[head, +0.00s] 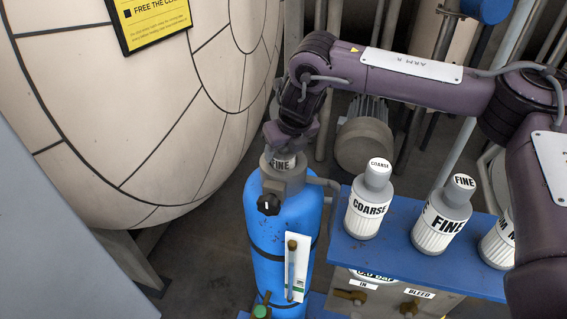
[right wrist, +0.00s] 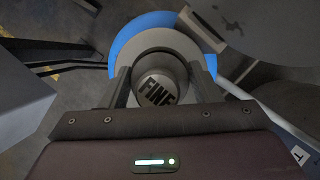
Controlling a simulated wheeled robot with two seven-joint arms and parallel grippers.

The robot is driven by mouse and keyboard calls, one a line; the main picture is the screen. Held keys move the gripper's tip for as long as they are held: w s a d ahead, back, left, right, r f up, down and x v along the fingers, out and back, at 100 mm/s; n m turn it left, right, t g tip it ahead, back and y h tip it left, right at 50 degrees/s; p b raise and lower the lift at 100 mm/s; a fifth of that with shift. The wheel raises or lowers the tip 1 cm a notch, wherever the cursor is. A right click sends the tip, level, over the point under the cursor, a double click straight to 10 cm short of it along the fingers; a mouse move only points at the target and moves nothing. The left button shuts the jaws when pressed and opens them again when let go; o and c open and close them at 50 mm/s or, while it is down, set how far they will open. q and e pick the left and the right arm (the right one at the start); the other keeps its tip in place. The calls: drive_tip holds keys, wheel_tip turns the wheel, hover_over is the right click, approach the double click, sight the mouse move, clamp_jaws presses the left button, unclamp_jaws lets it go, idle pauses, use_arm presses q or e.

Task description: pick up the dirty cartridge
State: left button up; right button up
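A grey cartridge cap marked FINE (head: 283,164) shows at the top of the blue cylindrical housing (head: 283,225). The rest of that cartridge is hidden inside the housing, and I see no dirt on the cap. My right gripper (head: 285,146) is just above the housing, pointing down. In the right wrist view, its two fingers stand on either side of the FINE cap (right wrist: 158,90). They are apart, with small gaps to the cap. The housing's blue rim (right wrist: 125,48) shows behind it. My left gripper is not in view.
On the blue bench (head: 395,250) right of the housing stand a COARSE cartridge (head: 368,207), a FINE cartridge (head: 441,222) and a third one (head: 496,245) partly behind my right arm. A large pale vessel (head: 130,110) fills the left side. A gauge tube (head: 291,270) is on the housing's front.

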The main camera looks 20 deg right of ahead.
drive_tip(key=c, duration=0.6)
drive_tip(key=shift+r, duration=0.1)
